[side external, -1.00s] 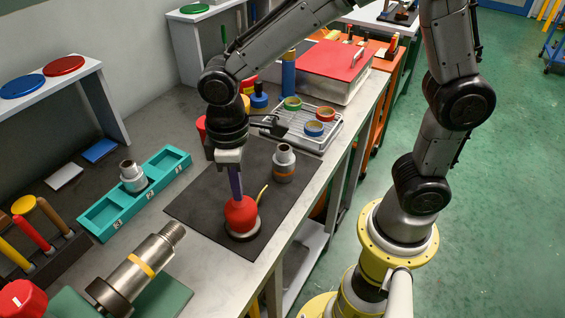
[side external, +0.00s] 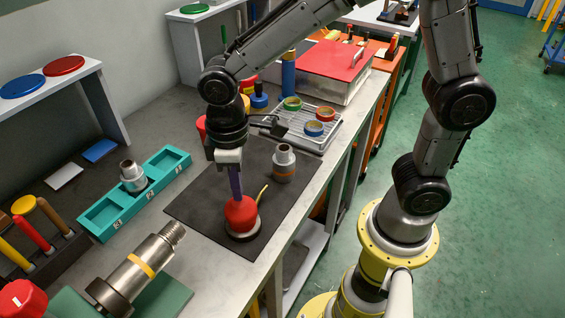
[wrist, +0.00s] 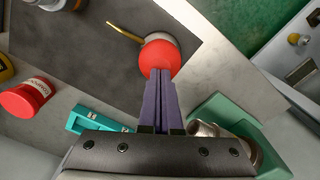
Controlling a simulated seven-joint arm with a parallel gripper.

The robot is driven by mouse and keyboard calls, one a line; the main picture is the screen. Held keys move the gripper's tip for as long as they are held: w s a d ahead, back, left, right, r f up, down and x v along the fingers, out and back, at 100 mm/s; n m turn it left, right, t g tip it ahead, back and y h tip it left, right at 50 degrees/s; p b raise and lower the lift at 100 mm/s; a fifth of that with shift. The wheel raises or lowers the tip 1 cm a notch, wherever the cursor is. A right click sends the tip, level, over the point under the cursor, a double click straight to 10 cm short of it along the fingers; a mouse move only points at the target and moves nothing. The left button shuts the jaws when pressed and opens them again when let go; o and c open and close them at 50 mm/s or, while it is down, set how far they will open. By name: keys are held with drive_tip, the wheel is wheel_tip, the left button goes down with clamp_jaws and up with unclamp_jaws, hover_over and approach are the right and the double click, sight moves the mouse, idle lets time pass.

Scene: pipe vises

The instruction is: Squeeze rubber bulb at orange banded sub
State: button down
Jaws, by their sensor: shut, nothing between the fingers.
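The red rubber bulb (side external: 240,214) stands on a grey base on the dark mat (side external: 200,205), with a thin brass spout rising to its right. My gripper (side external: 238,196) points straight down with its purple fingers shut and its tips at the top of the bulb. In the wrist view the bulb (wrist: 160,57) is just past the closed fingertips (wrist: 159,72); they touch or nearly touch it, with nothing between them. The orange-banded sub (side external: 283,163) stands upright on the mat, behind and right of the bulb, apart from the spout tip.
A teal tray (side external: 100,219) with a metal fitting in it lies left of the mat. A large yellow-banded pipe (side external: 140,270) is at the front left. A wire rack (side external: 325,141) with tape rolls stands behind the mat. The bench's right edge is close to the mat.

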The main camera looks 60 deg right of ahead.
drive_tip(key=shift+f, duration=0.6)
drive_tip(key=shift+f, duration=0.75)
drive_tip(key=shift+r, duration=1.35)
drive_tip(key=shift+f, duration=0.3)
drive_tip(key=shift+f, duration=0.35)
